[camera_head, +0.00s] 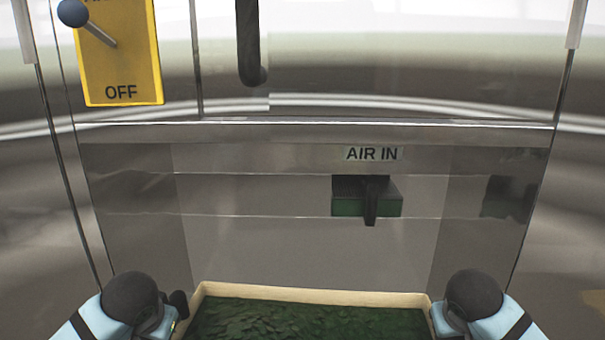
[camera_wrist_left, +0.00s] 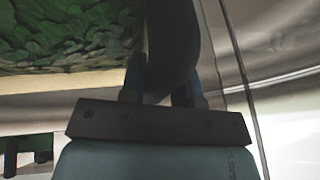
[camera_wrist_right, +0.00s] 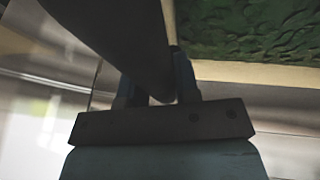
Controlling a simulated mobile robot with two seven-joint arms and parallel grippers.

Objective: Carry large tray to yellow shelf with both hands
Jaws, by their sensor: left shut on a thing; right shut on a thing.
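The large tray (camera_head: 310,296) has a cream rim and is full of dark green, leaf-like pieces. It lies at the bottom of the head view between my two grippers, its near part cut off. My left gripper (camera_wrist_left: 163,85) is shut on a dark curved part beside the tray's rim (camera_wrist_left: 75,82). My right gripper (camera_wrist_right: 157,88) is likewise shut on a dark part beside the rim (camera_wrist_right: 255,75). These dark parts look like the tray's handles. The fingertips are mostly hidden in the head view. No yellow shelf is in view.
A shiny metal machine with clear panels fills the space ahead. It has a yellow OFF plate (camera_head: 120,65) with a ball-ended lever (camera_head: 95,25), a dark hanging handle (camera_head: 248,45), and a green-and-black fitting (camera_head: 350,206) under an AIR IN label (camera_head: 373,154).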

